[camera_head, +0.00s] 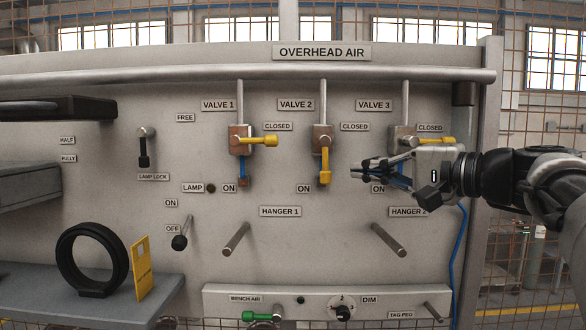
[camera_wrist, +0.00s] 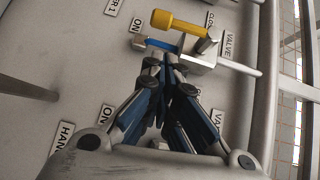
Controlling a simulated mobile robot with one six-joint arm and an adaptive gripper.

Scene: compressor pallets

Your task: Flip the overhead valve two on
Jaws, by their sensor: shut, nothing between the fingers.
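Valve two (camera_head: 323,140) has its yellow handle (camera_head: 325,166) pointing straight down, beside its ON label (camera_head: 304,189). In the wrist view, this yellow handle (camera_wrist: 178,21) lies beyond my fingers, at its valve body (camera_wrist: 202,55). My gripper (camera_head: 356,172) reaches in from the right and points left, with its fingertips just right of the handle and apart from it in the head view. The fingertips are together and empty in the wrist view (camera_wrist: 165,75). My gripper partly covers the area under valve three.
Valve one (camera_head: 240,139) and valve three (camera_head: 402,136) have handles pointing right, towards CLOSED. Two hanger pegs (camera_head: 236,239) (camera_head: 388,240) stick out below. A shelf (camera_head: 60,298) with a black ring (camera_head: 92,258) is at lower left.

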